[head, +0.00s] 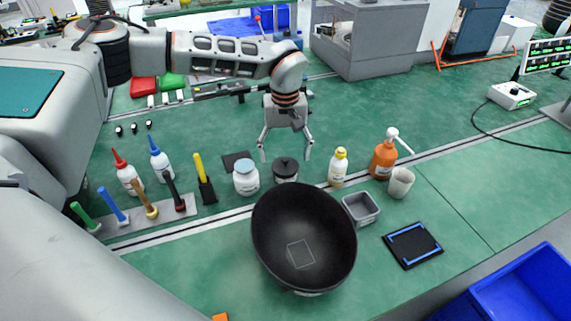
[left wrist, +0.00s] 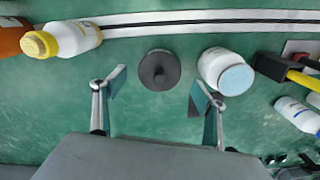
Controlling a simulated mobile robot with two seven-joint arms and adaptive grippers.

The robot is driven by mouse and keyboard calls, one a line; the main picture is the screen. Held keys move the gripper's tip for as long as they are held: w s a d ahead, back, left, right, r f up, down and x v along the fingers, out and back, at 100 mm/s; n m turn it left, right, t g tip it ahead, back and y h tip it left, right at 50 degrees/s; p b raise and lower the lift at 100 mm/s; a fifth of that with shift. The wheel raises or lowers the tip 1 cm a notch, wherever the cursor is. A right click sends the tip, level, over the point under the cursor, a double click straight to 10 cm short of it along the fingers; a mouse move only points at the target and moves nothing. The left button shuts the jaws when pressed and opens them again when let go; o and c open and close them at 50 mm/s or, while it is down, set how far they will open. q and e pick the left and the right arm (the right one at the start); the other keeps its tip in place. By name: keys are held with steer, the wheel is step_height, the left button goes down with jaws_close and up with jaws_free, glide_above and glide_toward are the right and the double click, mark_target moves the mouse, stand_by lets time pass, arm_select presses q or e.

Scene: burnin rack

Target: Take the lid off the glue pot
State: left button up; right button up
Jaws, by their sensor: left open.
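A dark round pot with a knobbed lid, which looks like the glue pot (head: 286,169), stands on the green bench. Its lid is on, and from above in the left wrist view the dark lid (left wrist: 160,70) shows with its knob in the middle. My left gripper (head: 286,150) hangs just behind and above the pot, open and empty, fingers pointing down. In the left wrist view the pot lies between and a little beyond the spread fingertips (left wrist: 158,90), apart from both. My right gripper is not in view.
A white jar with a pale blue lid (head: 246,178) stands close on the pot's left. A yellow-capped bottle (head: 338,167) and an orange pump bottle (head: 383,160) stand to its right. A large black bowl (head: 278,240) is in front.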

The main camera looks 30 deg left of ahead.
mark_target(285, 163)
arm_select(q)
steer(key=shift+w+f, duration=0.1)
steer(key=shift+f, duration=1.3)
steer(key=c, duration=1)
steer(key=shift+r, duration=0.15)
